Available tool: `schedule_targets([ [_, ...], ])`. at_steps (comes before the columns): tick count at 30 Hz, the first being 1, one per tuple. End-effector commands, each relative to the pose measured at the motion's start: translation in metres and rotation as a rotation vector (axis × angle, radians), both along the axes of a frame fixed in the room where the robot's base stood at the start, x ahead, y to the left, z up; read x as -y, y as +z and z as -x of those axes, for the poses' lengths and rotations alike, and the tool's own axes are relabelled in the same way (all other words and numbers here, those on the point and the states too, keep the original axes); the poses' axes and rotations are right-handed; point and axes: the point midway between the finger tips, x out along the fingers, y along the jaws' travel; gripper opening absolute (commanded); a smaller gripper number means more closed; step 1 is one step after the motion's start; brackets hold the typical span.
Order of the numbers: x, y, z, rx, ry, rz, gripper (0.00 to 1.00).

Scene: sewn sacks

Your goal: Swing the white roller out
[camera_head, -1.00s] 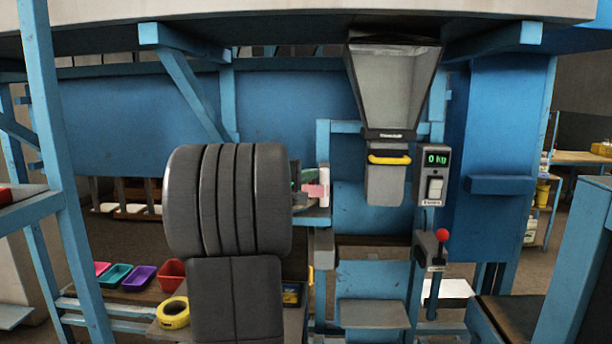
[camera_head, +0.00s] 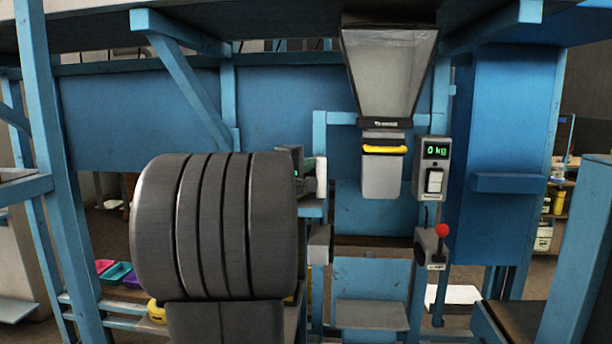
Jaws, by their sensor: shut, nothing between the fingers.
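A small white block-like piece (camera_head: 321,177) shows at the right edge of my dark ribbed arm, at the blue post left of the hopper. I cannot tell whether it is the white roller. A green part (camera_head: 306,166) and a dark grey part (camera_head: 291,160) sit just left of it, mostly hidden behind my arm. No other white roller can be made out. My gripper cannot be made out; my arm covers the area in front of the left bench.
A hopper (camera_head: 390,75) with a yellow-handled chute hangs at centre. Right of it are a 0 kg display (camera_head: 436,152) and a red-knobbed lever (camera_head: 442,231). Colored trays (camera_head: 118,274) lie at lower left.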

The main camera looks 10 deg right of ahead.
Motion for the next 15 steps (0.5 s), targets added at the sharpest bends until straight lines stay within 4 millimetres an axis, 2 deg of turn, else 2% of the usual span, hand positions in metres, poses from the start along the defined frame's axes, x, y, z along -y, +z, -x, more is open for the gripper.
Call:
schedule_targets([
  [1,0.003,-0.008,0.003,0.004,0.019,0.001,0.0],
  [9,0.02,-0.007,0.012,0.003,0.176,0.001,0.0],
  [15,0.031,-0.005,0.015,0.002,0.175,0.0,0.0],
])
